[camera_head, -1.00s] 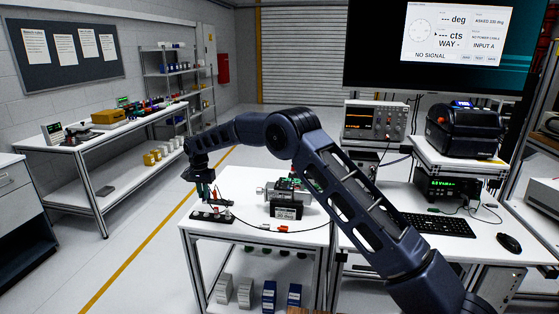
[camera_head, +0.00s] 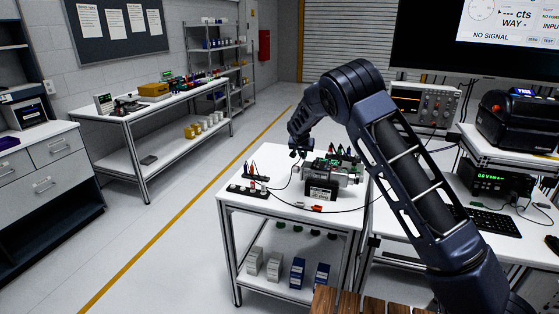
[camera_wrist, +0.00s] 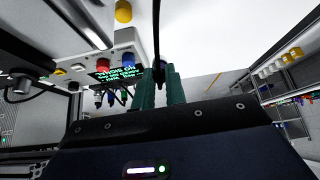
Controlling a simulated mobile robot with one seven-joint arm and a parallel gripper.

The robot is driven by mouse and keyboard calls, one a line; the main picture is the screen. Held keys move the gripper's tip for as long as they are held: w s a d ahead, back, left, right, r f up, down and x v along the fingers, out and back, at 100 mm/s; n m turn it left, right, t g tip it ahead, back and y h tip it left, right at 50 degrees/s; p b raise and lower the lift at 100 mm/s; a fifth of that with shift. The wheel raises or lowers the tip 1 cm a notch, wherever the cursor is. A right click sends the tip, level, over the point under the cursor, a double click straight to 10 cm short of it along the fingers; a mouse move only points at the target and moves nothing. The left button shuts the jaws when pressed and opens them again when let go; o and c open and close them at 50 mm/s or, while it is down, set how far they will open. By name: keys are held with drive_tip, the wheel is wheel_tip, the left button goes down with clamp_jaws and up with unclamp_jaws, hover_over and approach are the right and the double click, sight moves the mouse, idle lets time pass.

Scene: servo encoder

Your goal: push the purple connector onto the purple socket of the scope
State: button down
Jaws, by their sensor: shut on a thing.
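My gripper (camera_wrist: 160,88) is shut, its two green fingers together on a dark connector (camera_wrist: 159,66) with a black cable running up in the wrist view. The connector's colour is too dark to tell. In the head view my gripper (camera_head: 298,152) is small and partly hidden by my arm, at the back left of the grey motor unit on the small table. The scope (camera_head: 424,103), a beige box with a lit screen, stands behind the arm at the right. Its sockets are too small to tell apart, and I cannot make out a purple one.
The motor unit (camera_head: 322,188) stands on the white table (camera_head: 270,208). A black strip with small plugs (camera_head: 248,191) lies at its left and a red plug (camera_head: 316,208) in front. In the wrist view a pale box with a green-lettered display (camera_wrist: 115,74) is close at left.

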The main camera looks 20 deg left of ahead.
drive_tip(key=w+d+r+t, duration=0.2)
drive_tip(key=d+r, duration=0.1)
drive_tip(key=d, duration=0.6)
drive_tip(key=w+d+r+t, duration=0.2)
drive_tip(key=d+r+t, duration=0.1)
drive_tip(key=d, duration=0.7)
drive_tip(key=w+d+r+t, duration=0.2)
drive_tip(key=d+r, duration=0.1)
drive_tip(key=d, duration=0.6)
drive_tip(key=s+d+r+t, duration=0.1)
drive_tip(key=s+d+r, duration=0.15)
drive_tip(key=d, duration=0.55)
drive_tip(key=s+d+r+t, duration=0.2)
drive_tip(key=d+r, duration=0.1)
drive_tip(key=d, duration=0.4)
drive_tip(key=s+d+r+t, duration=0.1)
drive_tip(key=s+d+r, duration=0.2)
drive_tip(key=d, duration=0.5)
drive_tip(key=shift+m, duration=0.3)
drive_tip(key=shift+w+a+r, duration=0.1)
drive_tip(key=shift+w+a, duration=0.05)
drive_tip(key=shift+w, duration=1.85)
drive_tip(key=shift+w+a, duration=0.1)
drive_tip(key=shift+w, duration=1.9)
drive_tip(key=shift+w, duration=0.35)
drive_tip(key=c, duration=1.4)
unclamp_jaws()
drive_tip(key=shift+o, duration=0.2)
drive_tip(key=shift+s, duration=0.1)
